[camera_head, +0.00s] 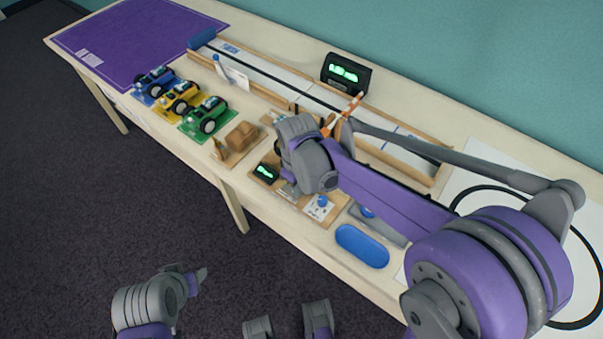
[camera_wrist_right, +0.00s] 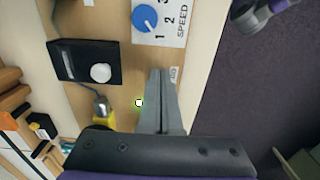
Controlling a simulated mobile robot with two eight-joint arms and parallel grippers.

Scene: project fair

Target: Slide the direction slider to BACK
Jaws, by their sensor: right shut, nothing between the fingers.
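The wooden control board (camera_head: 333,213) lies on the table, partly hidden under my right arm. In the right wrist view the board (camera_wrist_right: 115,20) carries a white SPEED plate with a blue dial (camera_wrist_right: 145,18) and a black block with a round white knob (camera_wrist_right: 100,73). I cannot make out a direction slider for certain; my fingers cover part of the board. My right gripper (camera_wrist_right: 161,72) is shut and empty, its tips over the board beside a small printed label (camera_wrist_right: 174,75). Whether it touches is unclear. My left gripper (camera_head: 195,280) is away from the table, over the floor.
A long wooden-sided track (camera_head: 265,75) with a black digital display (camera_head: 346,73) lies behind. Toy cars (camera_head: 205,119) stand to the left, near a purple mat (camera_head: 135,40). A blue oval pad (camera_head: 361,245) lies right of the board.

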